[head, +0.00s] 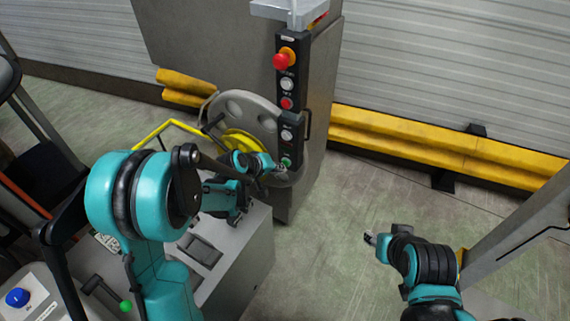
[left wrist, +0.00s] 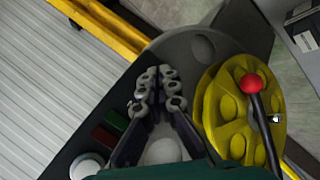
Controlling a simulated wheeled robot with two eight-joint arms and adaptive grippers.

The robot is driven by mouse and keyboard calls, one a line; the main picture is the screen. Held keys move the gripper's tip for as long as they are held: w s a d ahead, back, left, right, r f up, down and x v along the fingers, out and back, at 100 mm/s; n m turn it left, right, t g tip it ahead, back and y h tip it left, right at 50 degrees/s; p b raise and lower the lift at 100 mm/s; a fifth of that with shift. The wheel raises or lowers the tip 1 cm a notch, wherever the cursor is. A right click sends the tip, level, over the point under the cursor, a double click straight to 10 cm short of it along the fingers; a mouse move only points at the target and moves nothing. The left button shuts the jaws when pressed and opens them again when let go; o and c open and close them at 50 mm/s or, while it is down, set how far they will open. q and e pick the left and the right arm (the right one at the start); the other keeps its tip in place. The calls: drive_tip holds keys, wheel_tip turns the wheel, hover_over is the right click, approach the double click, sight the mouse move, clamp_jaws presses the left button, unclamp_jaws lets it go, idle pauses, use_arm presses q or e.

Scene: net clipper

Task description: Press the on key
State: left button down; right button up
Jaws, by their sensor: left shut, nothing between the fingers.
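A tall black control panel (head: 290,120) carries a column of buttons on the grey machine. A green button (head: 286,161) is lowest, below a white one (head: 286,135), a red one (head: 287,103) and another white one (head: 287,84). The labels are too small to read, so I cannot tell which is the on key. My left gripper (head: 277,168) is shut and empty, close beside the green button; contact is unclear. Its closed fingers (left wrist: 157,95) also show in the left wrist view, over the dark panel. My right gripper (head: 371,239) is away over the floor, its jaws unclear.
A red mushroom button (head: 284,59) sits higher on the panel. A grey wheel with a yellow hub (head: 240,142) is behind my left arm; the hub (left wrist: 225,115) and a red-knobbed lever (left wrist: 257,100) show in the wrist view. A yellow barrier (head: 430,148) lines the wall.

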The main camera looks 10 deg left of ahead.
use_arm(q)
drive_tip(key=shift+w+d, duration=0.25)
drive_tip(key=shift+w, duration=0.35)
idle(0.7)
drive_tip(key=shift+s, duration=0.15)
drive_tip(key=shift+s+a, duration=0.35)
drive_tip(key=shift+s, duration=0.3)
drive_tip(key=s, duration=0.1)
drive_tip(key=s+a, duration=0.1)
drive_tip(key=s, duration=0.1)
drive_tip(key=s+b, duration=0.1)
drive_tip(key=shift+s+a, duration=0.35)
drive_tip(key=shift+a, duration=0.05)
idle(0.8)
